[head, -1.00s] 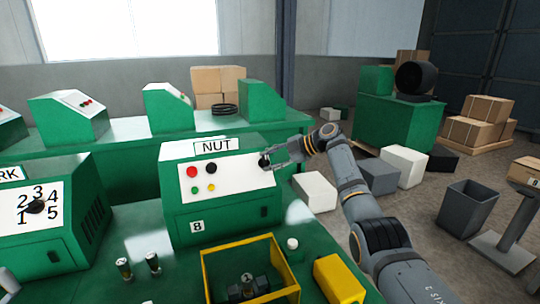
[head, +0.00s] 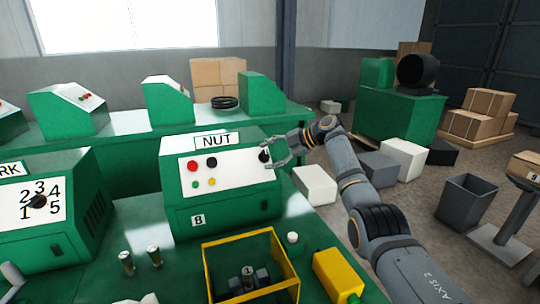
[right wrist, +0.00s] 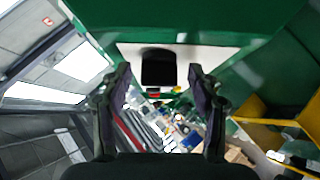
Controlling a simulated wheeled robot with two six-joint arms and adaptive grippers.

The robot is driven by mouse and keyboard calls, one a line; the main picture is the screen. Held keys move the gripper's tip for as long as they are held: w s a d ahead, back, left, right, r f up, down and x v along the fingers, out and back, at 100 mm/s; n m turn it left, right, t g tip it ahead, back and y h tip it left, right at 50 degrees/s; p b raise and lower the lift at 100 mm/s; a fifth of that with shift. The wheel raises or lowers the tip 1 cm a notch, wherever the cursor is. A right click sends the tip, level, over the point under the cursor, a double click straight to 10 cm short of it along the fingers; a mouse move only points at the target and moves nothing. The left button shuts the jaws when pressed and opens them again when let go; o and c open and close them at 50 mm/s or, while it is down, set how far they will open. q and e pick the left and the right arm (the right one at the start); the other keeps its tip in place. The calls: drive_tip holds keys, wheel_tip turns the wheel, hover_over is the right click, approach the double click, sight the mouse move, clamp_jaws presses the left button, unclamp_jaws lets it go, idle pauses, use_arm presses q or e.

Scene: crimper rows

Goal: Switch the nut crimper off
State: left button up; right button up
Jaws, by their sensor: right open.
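The nut crimper (head: 222,205) is a green box under a NUT sign (head: 216,140). Its white sloped panel bears a red button (head: 192,166), a black button (head: 211,163), a small green light (head: 195,184) and a small yellow light (head: 211,182). A black knob (head: 264,156) is at the panel's right end. My right gripper (head: 268,153) is open at this knob, coming from the right. In the right wrist view the knob (right wrist: 158,68) shows between and beyond the open fingertips; I cannot tell whether they touch it.
A yellow-framed box (head: 204,272) and a yellow block (head: 338,276) stand before the crimper. Another green machine (head: 45,250) with a numbered dial (head: 38,201) is at left. Small cylinders (head: 127,262) stand between. White boxes (head: 315,186) lie on the floor at right.

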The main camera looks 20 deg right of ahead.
drive_tip(key=shift+d+r, duration=0.1)
drive_tip(key=v, duration=1.2)
